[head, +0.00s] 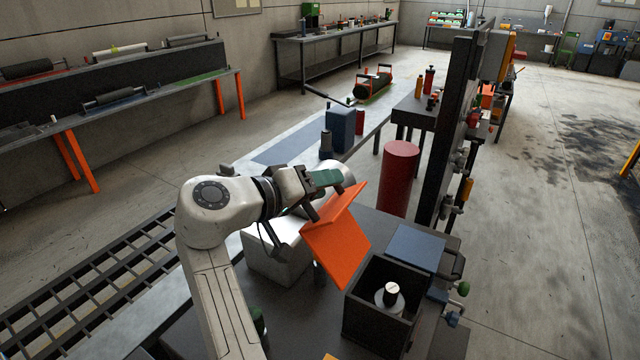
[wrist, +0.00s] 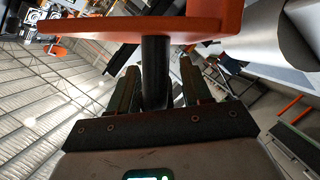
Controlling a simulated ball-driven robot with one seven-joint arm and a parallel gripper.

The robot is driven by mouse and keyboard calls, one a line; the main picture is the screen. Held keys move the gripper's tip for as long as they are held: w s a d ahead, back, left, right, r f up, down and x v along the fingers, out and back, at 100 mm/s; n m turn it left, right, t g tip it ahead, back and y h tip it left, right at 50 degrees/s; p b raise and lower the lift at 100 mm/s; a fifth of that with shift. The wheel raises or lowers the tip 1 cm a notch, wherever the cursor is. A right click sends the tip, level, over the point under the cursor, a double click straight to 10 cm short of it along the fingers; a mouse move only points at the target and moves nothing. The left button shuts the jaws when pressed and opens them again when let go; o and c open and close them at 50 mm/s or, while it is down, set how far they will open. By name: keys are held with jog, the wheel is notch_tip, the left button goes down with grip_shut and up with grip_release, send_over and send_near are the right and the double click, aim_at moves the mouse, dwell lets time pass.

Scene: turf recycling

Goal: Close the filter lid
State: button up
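An orange plate with a raised flap (head: 337,245), which looks like the lid, stands tilted open at the left edge of a black open-topped box (head: 378,326). My gripper (head: 325,180) is at the upper part of the orange plate. In the wrist view, the orange plate (wrist: 150,24) crosses the top and a dark post (wrist: 155,72) comes from it between the fingers of my gripper (wrist: 158,88). I cannot tell whether the fingers press on the post.
A blue-grey plate (head: 416,247) lies behind the box. A white block (head: 275,255) sits left of the orange plate. A red cylinder (head: 398,178) and a tall black frame (head: 455,130) stand behind. Green-knobbed parts (head: 462,288) stick out right of the box.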

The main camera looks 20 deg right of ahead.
grip_shut()
dwell(0.5)
